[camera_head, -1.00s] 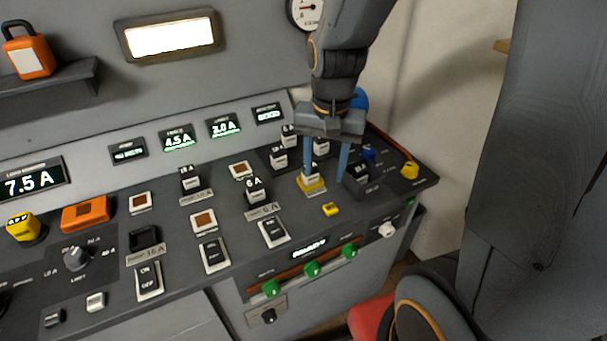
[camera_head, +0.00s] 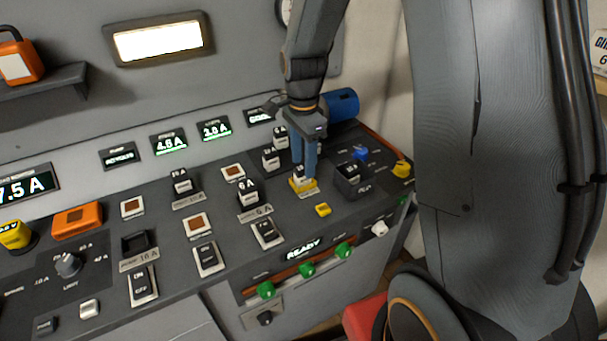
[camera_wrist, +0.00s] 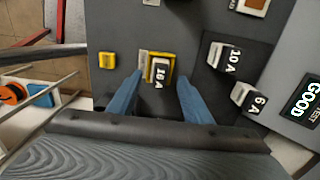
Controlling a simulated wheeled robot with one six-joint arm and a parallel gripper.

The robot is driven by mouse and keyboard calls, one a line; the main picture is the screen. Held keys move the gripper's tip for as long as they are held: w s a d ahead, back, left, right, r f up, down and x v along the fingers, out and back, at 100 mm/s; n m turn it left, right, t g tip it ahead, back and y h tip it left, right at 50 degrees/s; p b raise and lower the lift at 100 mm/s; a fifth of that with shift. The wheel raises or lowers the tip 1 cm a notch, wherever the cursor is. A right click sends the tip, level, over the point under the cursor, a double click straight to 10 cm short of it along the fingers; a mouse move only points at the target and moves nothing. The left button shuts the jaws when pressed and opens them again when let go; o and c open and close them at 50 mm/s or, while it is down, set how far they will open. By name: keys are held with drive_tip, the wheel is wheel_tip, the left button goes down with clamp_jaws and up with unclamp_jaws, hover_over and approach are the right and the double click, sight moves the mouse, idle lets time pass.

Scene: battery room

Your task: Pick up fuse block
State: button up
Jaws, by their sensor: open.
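The fuse block, white-topped and dark-bodied and marked 16 A (camera_wrist: 160,73), sits upright in a yellow-framed socket (camera_wrist: 172,59) on the grey panel. In the head view the yellow frame (camera_head: 303,187) shows below my gripper, and the block is partly hidden by the fingers. My gripper (camera_head: 304,168) points down at it from above. In the wrist view my gripper's blue fingers (camera_wrist: 156,92) are spread, one on each side of the block, with gaps between. Nothing is held.
Fuse blocks marked 10 A (camera_wrist: 223,58) and 6 A (camera_wrist: 248,98) stand close by. A small yellow block (camera_wrist: 107,60) lies to the other side. In the head view a dark box (camera_head: 353,178) stands right of the fingers, and an empty dark socket (camera_head: 136,243) is further left.

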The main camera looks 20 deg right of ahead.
sight(303, 167)
drive_tip(key=shift+f+p, duration=0.35)
drive_tip(key=shift+f, duration=1.25)
clamp_jaws()
drive_tip(key=shift+r, duration=0.1)
